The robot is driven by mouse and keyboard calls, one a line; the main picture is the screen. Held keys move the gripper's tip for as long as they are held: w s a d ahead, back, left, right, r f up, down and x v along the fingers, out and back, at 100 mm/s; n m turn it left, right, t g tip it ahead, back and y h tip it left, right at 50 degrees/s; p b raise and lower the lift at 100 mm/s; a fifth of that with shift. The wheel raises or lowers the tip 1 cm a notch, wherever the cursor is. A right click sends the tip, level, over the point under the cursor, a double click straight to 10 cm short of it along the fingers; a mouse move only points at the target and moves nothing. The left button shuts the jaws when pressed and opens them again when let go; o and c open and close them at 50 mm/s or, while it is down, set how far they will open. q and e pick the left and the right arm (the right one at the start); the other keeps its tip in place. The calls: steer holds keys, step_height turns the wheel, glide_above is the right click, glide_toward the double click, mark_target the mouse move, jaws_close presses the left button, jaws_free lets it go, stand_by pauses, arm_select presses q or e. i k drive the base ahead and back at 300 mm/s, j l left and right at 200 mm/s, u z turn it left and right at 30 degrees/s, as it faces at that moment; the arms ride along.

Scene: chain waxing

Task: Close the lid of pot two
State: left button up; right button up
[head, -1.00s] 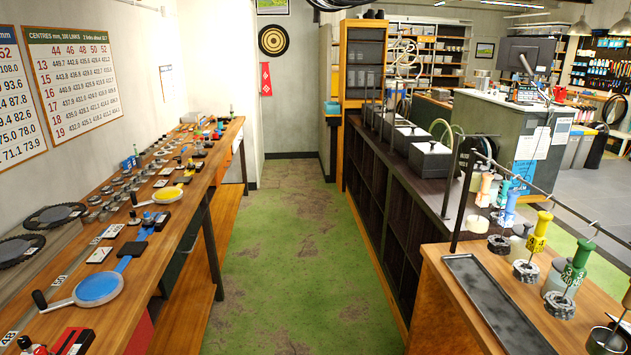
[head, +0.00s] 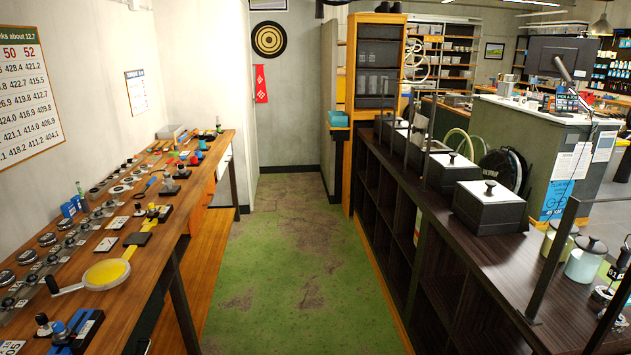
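Several dark-bodied, box-shaped pots stand in a row along the dark right-hand counter. The nearest box pot (head: 490,208) has a pale top with a black knob and looks closed. Another box pot (head: 452,171) stands behind it, also with a knob on top. Farther right are a cream jar (head: 558,240) and a pale green jar (head: 585,264), each with a dark top. I can read no number on any of these, so I cannot tell which is pot two. Neither of my grippers is in view.
A green floor aisle (head: 275,270) runs clear between the long wooden bench (head: 150,262) on the left and the dark counter (head: 470,262) on the right. Thin dark posts rise from the counter edge. A tall wooden cabinet (head: 375,70) stands at the far end.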

mark_target(421, 124)
steer(key=i+z, duration=0.2)
steer(key=i, duration=0.25)
steer(key=i+z, duration=0.2)
steer(key=i, duration=0.3)
steer(key=i+j+z, duration=0.2)
steer(key=i, duration=0.25)
steer(key=i+j+z, duration=0.2)
steer(key=i, duration=0.25)
